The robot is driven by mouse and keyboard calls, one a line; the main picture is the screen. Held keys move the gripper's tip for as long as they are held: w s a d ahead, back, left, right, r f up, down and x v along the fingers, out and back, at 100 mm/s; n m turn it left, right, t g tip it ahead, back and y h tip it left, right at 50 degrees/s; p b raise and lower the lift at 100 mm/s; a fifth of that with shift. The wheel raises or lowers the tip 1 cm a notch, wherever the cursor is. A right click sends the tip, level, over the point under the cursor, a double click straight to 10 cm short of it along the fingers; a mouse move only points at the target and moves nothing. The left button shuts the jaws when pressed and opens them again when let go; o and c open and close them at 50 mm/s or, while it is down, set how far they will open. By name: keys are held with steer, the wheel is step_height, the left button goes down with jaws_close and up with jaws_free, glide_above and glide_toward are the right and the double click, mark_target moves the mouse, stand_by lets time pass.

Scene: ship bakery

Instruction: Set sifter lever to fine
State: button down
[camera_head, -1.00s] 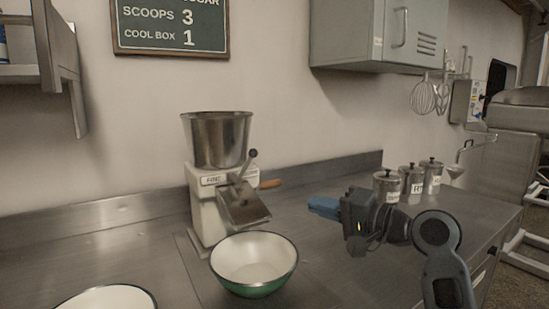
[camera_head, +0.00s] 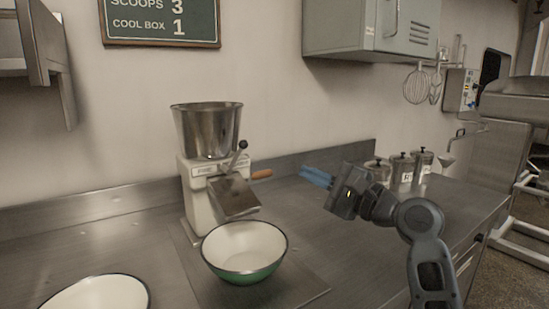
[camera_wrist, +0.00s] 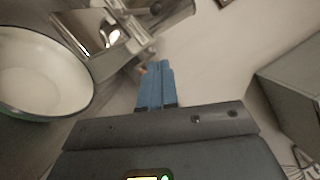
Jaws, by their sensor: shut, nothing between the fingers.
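The sifter (camera_head: 200,187) stands on the steel counter in the head view, with a metal hopper (camera_head: 207,130) on top and a label strip on its front. Its lever (camera_head: 239,152) has a dark ball knob and leans up to the right, in front of the hopper. A wooden handle (camera_head: 261,174) sticks out at its right side. My gripper (camera_head: 316,176) is shut and empty, to the right of the sifter and apart from it, with blue fingers pointing left. In the wrist view the shut fingers (camera_wrist: 156,85) point up toward the sifter's blurred metal parts (camera_wrist: 120,28).
A green and white bowl (camera_head: 244,252) stands below the sifter's chute. Another white bowl (camera_head: 98,294) is at the lower left. Several lidded canisters (camera_head: 402,170) stand behind my arm. A wall cabinet (camera_head: 375,30) hangs above. The counter between sifter and gripper is clear.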

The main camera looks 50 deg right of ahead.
steer(key=w+a+r+p, duration=0.1)
steer(key=w, duration=0.5)
steer(key=w+a+r+p, duration=0.1)
steer(key=w+r+p, duration=0.1)
steer(key=w, duration=0.4)
steer(key=shift+w+a, duration=0.15)
steer(key=shift+a, duration=0.1)
steer(key=shift+r, duration=0.15)
